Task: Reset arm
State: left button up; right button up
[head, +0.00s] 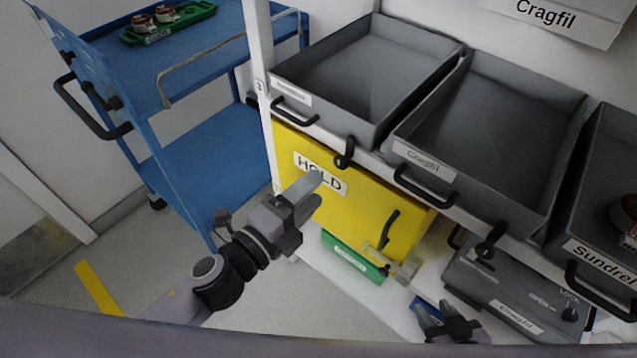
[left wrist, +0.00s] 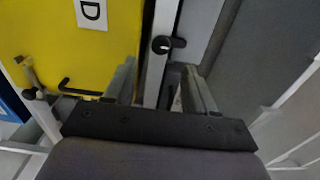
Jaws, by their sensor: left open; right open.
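My left arm reaches in from the lower left of the head view, and its gripper (head: 308,192) is in front of the yellow HOLD box (head: 290,150). The left gripper is open and empty. In the left wrist view its two fingers (left wrist: 160,85) stand apart, with the yellow box (left wrist: 40,50) to the left and a grey post between them. My right gripper (head: 437,316) shows at the bottom of the head view, open with nothing between its fingers. Most of the right arm is hidden.
Grey trays (head: 370,75) line the shelf, including Cragfil (head: 500,130) and Sundrel (head: 603,180). A grey lock box (head: 530,290) and a green box (head: 352,258) are below. A blue cart (head: 215,150) carrying a green tray (head: 170,28) stands left.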

pick_arm(q)
jog(key=shift+s+a, duration=0.1)
dwell(0.5)
jog(key=s+a+f+n+g+y+p, duration=0.1)
jog(key=s+a+f+n+y, duration=0.3)
jog(key=n, duration=0.7)
jog(key=s+a+f+n+g+y+p, duration=0.2)
jog(key=s+a+f+n+g+y, duration=0.1)
jog(key=s+a+f+n, duration=0.5)
jog(key=a+f+n+y, duration=0.1)
jog(key=a+f+n, duration=0.1)
jog(key=a+n, duration=0.1)
jog(key=shift+s+a+f+n, duration=0.3)
jog(key=shift+a+f+n, duration=0.05)
jog(key=shift+n, duration=0.15)
